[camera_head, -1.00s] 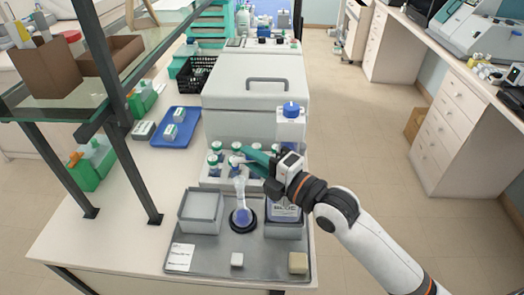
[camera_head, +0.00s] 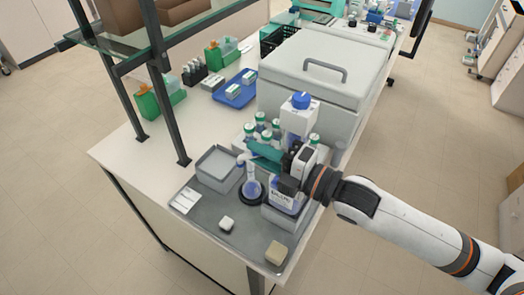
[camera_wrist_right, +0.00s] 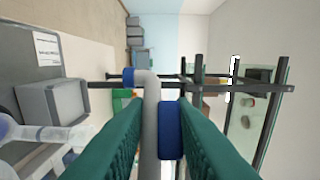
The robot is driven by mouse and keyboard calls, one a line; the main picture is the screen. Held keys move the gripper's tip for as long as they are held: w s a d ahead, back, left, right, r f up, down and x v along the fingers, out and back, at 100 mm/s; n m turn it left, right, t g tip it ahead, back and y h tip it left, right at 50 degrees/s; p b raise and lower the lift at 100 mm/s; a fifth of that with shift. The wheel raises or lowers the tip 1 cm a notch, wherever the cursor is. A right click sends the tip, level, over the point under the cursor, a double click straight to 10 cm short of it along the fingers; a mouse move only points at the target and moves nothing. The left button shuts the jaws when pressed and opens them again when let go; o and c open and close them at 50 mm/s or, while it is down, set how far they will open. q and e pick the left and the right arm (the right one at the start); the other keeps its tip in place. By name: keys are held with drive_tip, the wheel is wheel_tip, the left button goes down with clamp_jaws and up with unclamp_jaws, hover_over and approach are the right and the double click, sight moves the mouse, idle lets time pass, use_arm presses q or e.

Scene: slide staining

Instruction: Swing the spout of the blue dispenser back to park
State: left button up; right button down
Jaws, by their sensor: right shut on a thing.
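My right gripper (camera_head: 262,152) is shut on the spout beside the bottle. My left gripper is out of view.
The grey tray (camera_head: 205,222) also holds an open grey box (camera_head: 218,170), a small white block (camera_head: 227,223) and a beige block (camera_head: 276,252). Several green-capped bottles (camera_head: 262,125) stand close behind the gripper. A large white lidded box (camera_head: 310,80) is behind them.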

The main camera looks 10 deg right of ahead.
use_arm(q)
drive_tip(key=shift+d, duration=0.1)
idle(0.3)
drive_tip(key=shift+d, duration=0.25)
use_arm(e)
drive_tip(key=c, duration=1.2)
unclamp_jaws()
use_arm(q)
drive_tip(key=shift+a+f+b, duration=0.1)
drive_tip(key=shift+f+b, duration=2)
use_arm(e)
drive_tip(key=v, duration=1.2)
drive_tip(key=shift+w+d, duration=0.1)
drive_tip(key=shift+c, duration=0.6)
